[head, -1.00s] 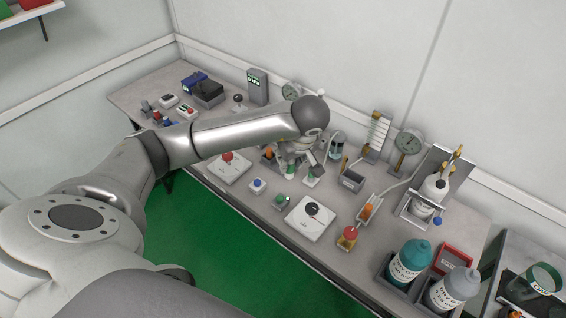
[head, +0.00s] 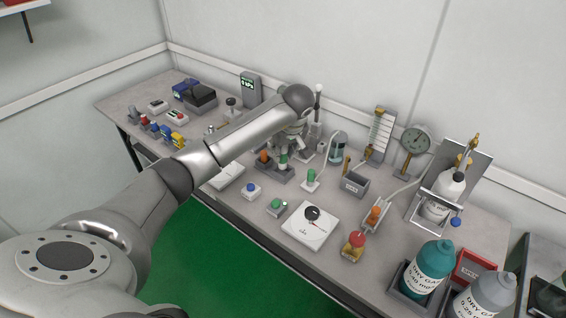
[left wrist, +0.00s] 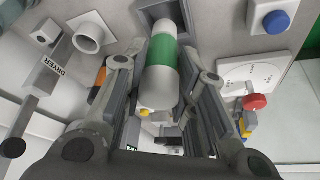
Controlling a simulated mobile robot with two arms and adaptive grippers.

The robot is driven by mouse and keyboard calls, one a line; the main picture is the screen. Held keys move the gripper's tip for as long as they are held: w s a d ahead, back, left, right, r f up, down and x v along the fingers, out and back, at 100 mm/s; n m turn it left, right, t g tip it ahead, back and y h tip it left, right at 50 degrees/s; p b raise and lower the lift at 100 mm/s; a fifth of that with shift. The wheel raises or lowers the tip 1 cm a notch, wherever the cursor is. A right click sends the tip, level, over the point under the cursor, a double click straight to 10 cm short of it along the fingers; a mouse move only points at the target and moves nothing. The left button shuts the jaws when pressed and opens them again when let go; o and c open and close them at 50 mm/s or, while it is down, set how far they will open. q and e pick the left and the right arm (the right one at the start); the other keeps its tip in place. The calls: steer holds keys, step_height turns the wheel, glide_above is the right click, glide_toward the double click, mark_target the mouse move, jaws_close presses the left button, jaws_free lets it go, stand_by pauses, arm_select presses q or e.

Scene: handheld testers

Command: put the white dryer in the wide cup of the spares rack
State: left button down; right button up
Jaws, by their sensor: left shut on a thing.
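In the head view the dryer (head: 283,160) shows below the gripper, at a grey rack (head: 274,174) beside an orange-topped part (head: 263,156). I cannot tell which holder is the wide cup. My right gripper is out of view.
A green-topped part (head: 311,178), a grey bin (head: 354,184) and a dial plate (head: 311,226) stand to the right. A blue button (head: 251,191) stands in front.

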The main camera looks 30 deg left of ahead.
mark_target(285, 154)
arm_select(q)
step_height(285, 154, down, 3)
steer(key=shift+d+b, duration=0.1)
steer(key=shift+b, duration=0.6)
steer(key=shift+r, duration=0.1)
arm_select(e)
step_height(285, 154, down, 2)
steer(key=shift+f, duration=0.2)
arm_select(q)
steer(key=c, duration=1.2)
jaws_free()
steer(key=shift+o, duration=0.2)
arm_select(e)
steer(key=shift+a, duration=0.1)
